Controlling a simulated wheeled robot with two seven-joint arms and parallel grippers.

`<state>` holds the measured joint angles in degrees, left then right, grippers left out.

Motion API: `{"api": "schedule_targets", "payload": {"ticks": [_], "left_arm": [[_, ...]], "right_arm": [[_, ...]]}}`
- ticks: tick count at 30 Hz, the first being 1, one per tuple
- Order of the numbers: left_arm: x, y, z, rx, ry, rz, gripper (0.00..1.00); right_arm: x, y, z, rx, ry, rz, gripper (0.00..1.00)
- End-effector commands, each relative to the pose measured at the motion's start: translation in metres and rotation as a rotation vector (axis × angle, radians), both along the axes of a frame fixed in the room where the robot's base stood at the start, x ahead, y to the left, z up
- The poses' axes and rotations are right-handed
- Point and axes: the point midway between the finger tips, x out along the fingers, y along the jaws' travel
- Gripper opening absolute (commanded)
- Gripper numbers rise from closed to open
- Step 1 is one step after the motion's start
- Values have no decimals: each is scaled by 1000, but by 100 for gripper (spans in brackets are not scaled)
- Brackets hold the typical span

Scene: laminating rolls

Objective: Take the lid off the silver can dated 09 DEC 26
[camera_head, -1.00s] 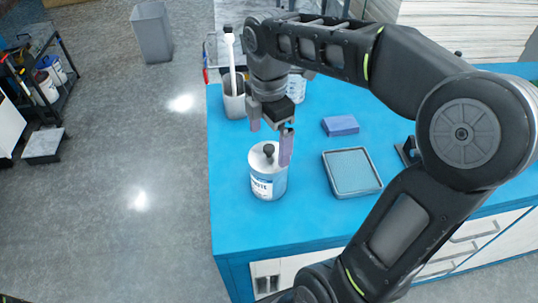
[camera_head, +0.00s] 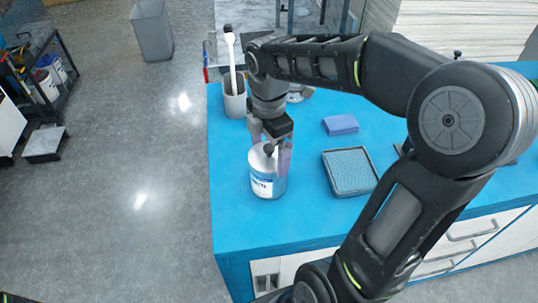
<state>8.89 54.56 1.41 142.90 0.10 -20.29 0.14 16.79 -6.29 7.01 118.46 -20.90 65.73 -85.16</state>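A silver can (camera_head: 267,187) with a white and blue label stands upright near the left end of the blue table. Its lid (camera_head: 258,162) is on, with a black knob (camera_head: 268,149) on top. The label is too small to read a date. My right gripper (camera_head: 271,150) is right above the lid, its pale purple fingers spread apart with the knob between them. It looks open, and I cannot see it touching the knob. Another can (camera_head: 295,96) stands behind it, mostly hidden by my arm. My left gripper is out of view.
The blue table (camera_head: 310,222) also holds a grey cup (camera_head: 235,104) with a white-handled tool, a blue block (camera_head: 341,124) and a grey-rimmed tray (camera_head: 350,172). The table is clear in front of the can. A shelf cart (camera_head: 50,75) stands far left.

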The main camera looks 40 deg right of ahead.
Motion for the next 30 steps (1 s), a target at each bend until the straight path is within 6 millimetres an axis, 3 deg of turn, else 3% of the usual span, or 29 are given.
{"api": "schedule_targets", "payload": {"ticks": [15, 24, 30], "left_arm": [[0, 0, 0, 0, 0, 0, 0], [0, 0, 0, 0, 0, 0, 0], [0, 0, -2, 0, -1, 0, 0]], "right_arm": [[0, 0, 0, 0, 0, 0, 52], [0, 0, 3, 0, -2, 0, 51], [1, 0, 26, -2, -5, 0, 51]]}}
